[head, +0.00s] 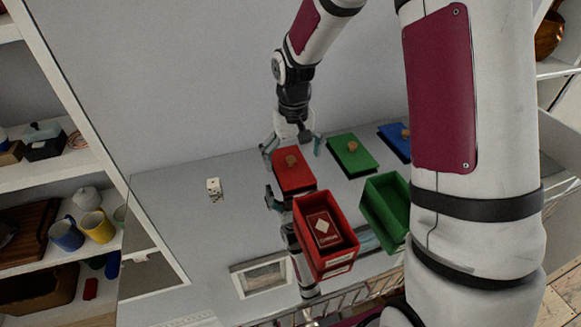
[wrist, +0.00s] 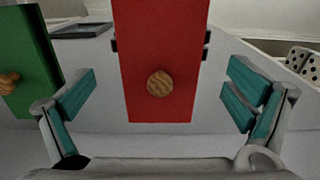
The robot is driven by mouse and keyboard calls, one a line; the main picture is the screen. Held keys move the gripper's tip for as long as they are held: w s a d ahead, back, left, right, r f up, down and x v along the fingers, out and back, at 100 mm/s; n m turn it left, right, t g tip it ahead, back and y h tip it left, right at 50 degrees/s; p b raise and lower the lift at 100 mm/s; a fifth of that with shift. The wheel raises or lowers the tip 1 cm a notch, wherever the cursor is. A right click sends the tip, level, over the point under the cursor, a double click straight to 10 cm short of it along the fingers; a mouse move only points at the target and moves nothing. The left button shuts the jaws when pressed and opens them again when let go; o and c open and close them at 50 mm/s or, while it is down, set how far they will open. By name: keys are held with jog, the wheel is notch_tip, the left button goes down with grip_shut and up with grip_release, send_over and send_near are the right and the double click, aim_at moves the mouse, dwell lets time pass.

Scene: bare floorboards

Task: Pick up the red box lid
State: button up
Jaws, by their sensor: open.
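The red box lid (head: 297,181) lies flat on the glossy table, with a round wooden knob (head: 291,160) on top. In the wrist view the red lid (wrist: 160,35) is centred between my fingers, and its knob (wrist: 160,84) faces the camera. My gripper (head: 293,148) is open and empty, above the lid's far end. Its teal-padded fingers (wrist: 160,88) are spread wider than the lid, one to each side. I see no contact with the lid or knob. The open red box (head: 308,240) stands just in front of the lid, holding a red card pack (head: 325,229).
To the right are a green lid (head: 356,154), an open green box (head: 372,213) and a blue lid (head: 392,141). Dice (head: 214,187) stand left on clear table. Shelves with mugs (head: 66,234) line the left. My arm hides part of the right side.

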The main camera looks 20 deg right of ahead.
aim_at(291, 164)
jog(key=shift+f, duration=1.3)
jog(key=c, duration=1.2)
